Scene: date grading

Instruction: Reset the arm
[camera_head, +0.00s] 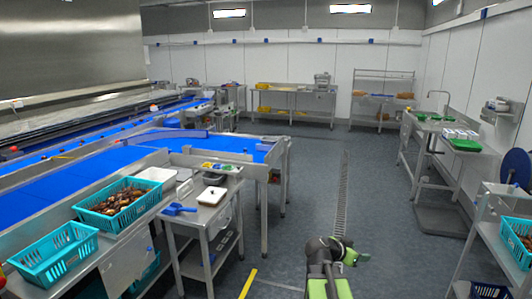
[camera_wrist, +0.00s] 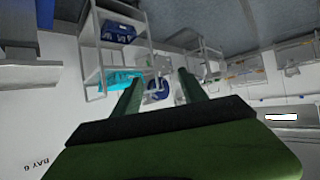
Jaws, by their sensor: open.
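My arm shows at the bottom of the head view, low over the floor, with its dark and green links folded near my body. In the wrist view my gripper (camera_wrist: 158,88) has its two dark green fingers spread apart with nothing between them. The wrist view looks at the room upside down, with the floor at the top and the wall below. The fingers are clear of the shelf and sink behind them. In the head view the fingertips cannot be made out clearly.
At left are blue conveyors (camera_head: 45,200), a teal crate of dates (camera_head: 112,203), an empty teal crate (camera_head: 55,255) and a steel table with a blue scoop (camera_head: 178,209). At right stand a rack with a teal crate (camera_head: 518,240) and a sink bench (camera_head: 440,125). The middle floor (camera_head: 310,180) is free.

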